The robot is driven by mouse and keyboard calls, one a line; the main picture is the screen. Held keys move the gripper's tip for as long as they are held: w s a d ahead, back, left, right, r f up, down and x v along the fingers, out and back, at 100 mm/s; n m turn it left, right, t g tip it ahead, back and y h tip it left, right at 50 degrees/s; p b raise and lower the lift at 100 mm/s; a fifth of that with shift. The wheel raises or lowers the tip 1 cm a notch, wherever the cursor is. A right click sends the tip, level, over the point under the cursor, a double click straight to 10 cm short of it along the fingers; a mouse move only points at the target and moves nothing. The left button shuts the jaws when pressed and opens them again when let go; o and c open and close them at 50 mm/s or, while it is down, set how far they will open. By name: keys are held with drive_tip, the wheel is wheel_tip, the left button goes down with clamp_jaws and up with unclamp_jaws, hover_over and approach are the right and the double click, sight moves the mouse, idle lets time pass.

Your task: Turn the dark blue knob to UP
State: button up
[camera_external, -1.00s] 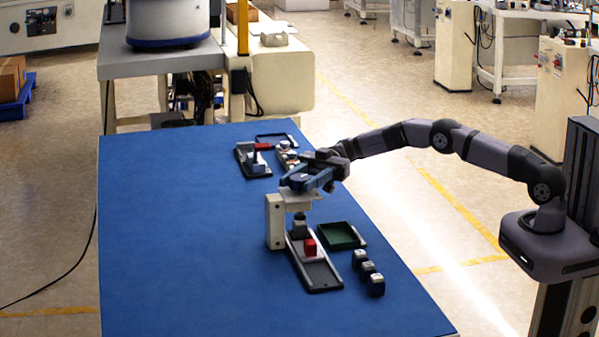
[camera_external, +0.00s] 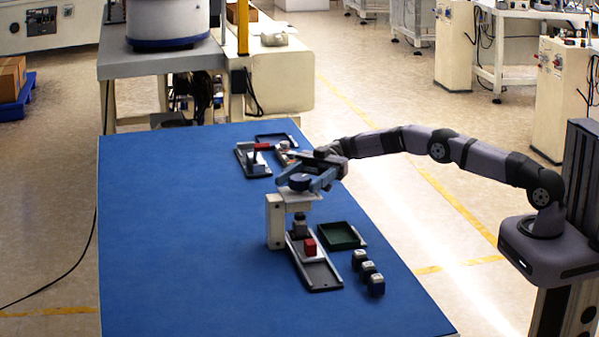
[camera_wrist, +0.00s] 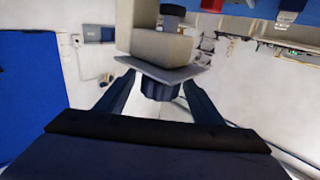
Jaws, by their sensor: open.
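The dark blue knob (camera_external: 299,181) sits on top of a beige bracket (camera_external: 275,222) on the blue table. In the wrist view the knob (camera_wrist: 160,90) shows below a grey plate, between my two fingers. My gripper (camera_external: 307,186) is open, with a finger on either side of the knob. In the wrist view my gripper (camera_wrist: 157,88) shows gaps at both sides of the knob, so contact is not seen. Any mark on the knob that tells its setting cannot be read.
Another tray (camera_external: 246,165) stands behind. The table's left side (camera_external: 170,240) is clear.

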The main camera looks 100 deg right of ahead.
sight(290, 180)
drive_tip(key=b+v, duration=0.1)
drive_tip(key=v, duration=0.6)
drive_tip(key=shift+s+d, duration=0.1)
idle(0.5)
drive_tip(key=w+r+m+t+h+p, duration=0.1)
drive_tip(key=r+m+t+h, duration=0.1)
drive_tip(key=w+a+r+m+t+h+p, duration=0.1)
drive_tip(key=w+r+m+t+h, duration=0.1)
drive_tip(key=t, duration=0.1)
drive_tip(key=shift+w+r+h, duration=0.2)
drive_tip(key=shift+r+h, duration=0.1)
drive_tip(key=shift+s+a+f+m+t+h+p, duration=0.2)
drive_tip(key=shift+s+a+f+m+h, duration=0.1)
drive_tip(key=shift+a+f+m+h, duration=0.25)
drive_tip(key=shift+s+a+f+m+t+h+p, duration=0.1)
drive_tip(key=shift+s+a+f+m+h+p, duration=0.1)
drive_tip(key=shift+s+a+f+m+h, duration=0.35)
drive_tip(key=shift+w+a+f+n+g+b, duration=0.1)
drive_tip(key=shift+a+f+n+g+b, duration=0.25)
drive_tip(key=shift+a+f+n+g, duration=0.35)
drive_tip(key=shift+p+x, duration=0.75)
drive_tip(key=shift+x, duration=2.85)
drive_tip(key=shift+d, duration=0.15)
